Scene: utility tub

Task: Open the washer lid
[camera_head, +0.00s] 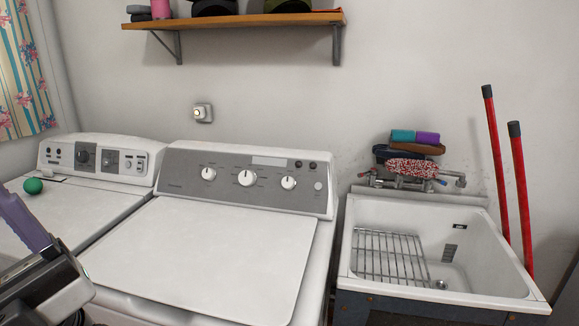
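The top-loading machine in the middle has a grey control panel (247,178) with white knobs. Its wide white lid (205,255) lies flat and closed on top. Part of my arm's end, my gripper (40,275), shows at the bottom left corner, dark and silver, in front of the left machine and left of the lid. A purple-grey piece (22,222) sticks up from it; I cannot tell if it is a finger or a separate thing. The fingertips are not clearly shown, so open or shut cannot be told.
A second white machine (85,205) stands left, with a green ball (33,186) on top. A white utility tub (480,292) with a wire rack (390,257) is right. A wooden shelf (235,20) hangs above. The lid's top is clear.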

